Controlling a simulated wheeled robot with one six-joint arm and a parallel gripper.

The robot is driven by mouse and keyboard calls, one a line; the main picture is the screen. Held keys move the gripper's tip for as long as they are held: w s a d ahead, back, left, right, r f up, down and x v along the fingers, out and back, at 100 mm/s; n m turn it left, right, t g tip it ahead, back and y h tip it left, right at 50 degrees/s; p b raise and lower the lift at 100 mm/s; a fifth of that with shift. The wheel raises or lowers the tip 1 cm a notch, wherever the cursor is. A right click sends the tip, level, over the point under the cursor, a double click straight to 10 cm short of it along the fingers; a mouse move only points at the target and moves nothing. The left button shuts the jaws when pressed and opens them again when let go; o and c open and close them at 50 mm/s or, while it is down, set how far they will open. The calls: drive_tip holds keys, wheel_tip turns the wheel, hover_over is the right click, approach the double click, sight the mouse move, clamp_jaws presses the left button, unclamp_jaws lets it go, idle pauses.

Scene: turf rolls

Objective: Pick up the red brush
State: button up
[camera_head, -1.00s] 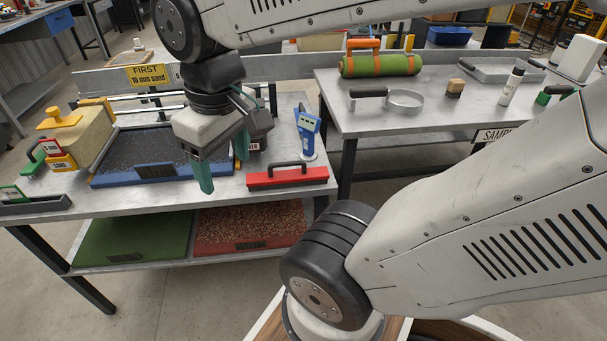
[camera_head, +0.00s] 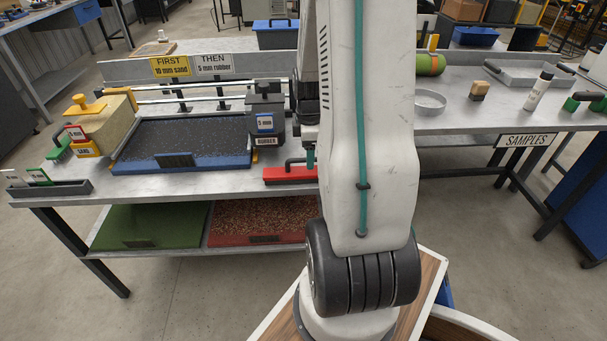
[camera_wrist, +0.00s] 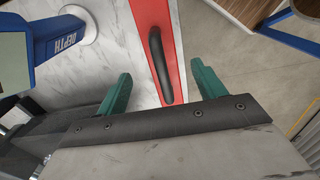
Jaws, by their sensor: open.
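The red brush (camera_head: 287,174) with a black handle lies at the front edge of the left table, its right part hidden behind my arm. In the wrist view the brush (camera_wrist: 175,62) runs away from me, and its handle appears between my green fingertips. My gripper (camera_wrist: 161,72) is open, with nothing between its fingers seen to be held. In the head view one green fingertip of my gripper (camera_head: 310,158) shows just above the brush; most of the gripper is hidden by my arm. I cannot tell the exact gap to the handle.
A blue depth gauge (camera_wrist: 60,35) stands left of the brush in the wrist view. A dark hopper labelled rubber (camera_head: 266,122) and a blue-edged tray of black granules (camera_head: 190,135) are to the left. The samples table (camera_head: 460,118) is at the right.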

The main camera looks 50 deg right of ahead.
sight(306, 170)
drive_tip(key=f, duration=0.7)
drive_tip(key=shift+w+a+f, duration=0.1)
drive_tip(key=shift+w+a, duration=0.15)
drive_tip(key=shift+a, duration=0.1)
drive_tip(key=c, duration=1.1)
